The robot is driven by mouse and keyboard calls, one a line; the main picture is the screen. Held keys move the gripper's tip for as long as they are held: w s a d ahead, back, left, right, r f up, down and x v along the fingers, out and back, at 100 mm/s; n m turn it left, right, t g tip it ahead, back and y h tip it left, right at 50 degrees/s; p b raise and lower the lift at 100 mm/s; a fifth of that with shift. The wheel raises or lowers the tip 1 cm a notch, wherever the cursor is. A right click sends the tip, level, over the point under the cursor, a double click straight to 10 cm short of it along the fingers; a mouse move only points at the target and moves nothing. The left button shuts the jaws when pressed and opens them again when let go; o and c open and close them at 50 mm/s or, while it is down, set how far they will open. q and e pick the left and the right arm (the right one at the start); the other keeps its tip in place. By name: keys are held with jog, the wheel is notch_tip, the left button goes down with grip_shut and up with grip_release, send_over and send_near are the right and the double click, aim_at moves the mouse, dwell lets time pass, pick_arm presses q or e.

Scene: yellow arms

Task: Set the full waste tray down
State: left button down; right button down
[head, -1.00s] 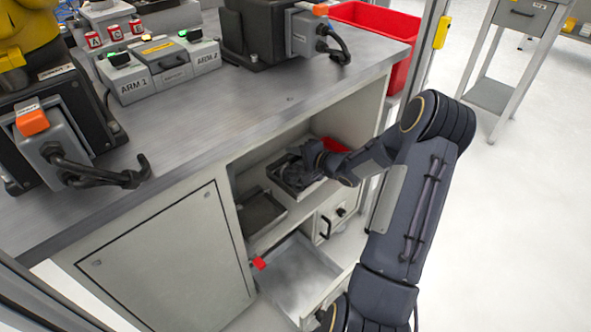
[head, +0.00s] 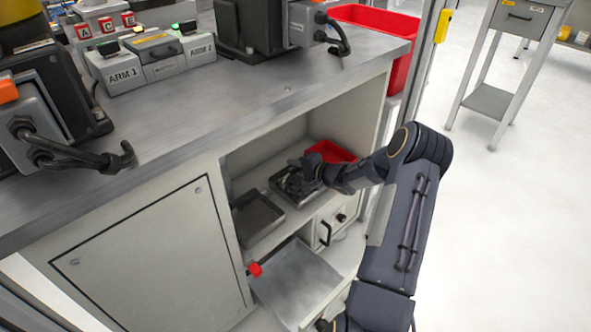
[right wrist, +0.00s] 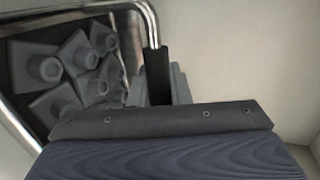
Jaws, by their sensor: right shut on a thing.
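The full waste tray (head: 283,191), holding dark pieces, is inside the open bay of the bench cabinet, level with or just above its shelf; I cannot tell whether it touches. In the right wrist view its bright metal rim (right wrist: 150,22) runs around several grey waste pieces. My right gripper (head: 308,176) reaches in from the right and is shut on the tray at its right side. Its fingertips are mostly hidden in the right wrist view by the wrist's own housing. My left gripper is not in view.
An empty dark tray (head: 257,220) sits beside the full one, to its front left. A red bin (head: 331,151) stands behind. The bay's walls are close.

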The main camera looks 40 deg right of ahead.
jog(key=c, duration=1.3)
grip_release()
jog(key=shift+f, duration=0.1)
jog(key=shift+c, duration=0.2)
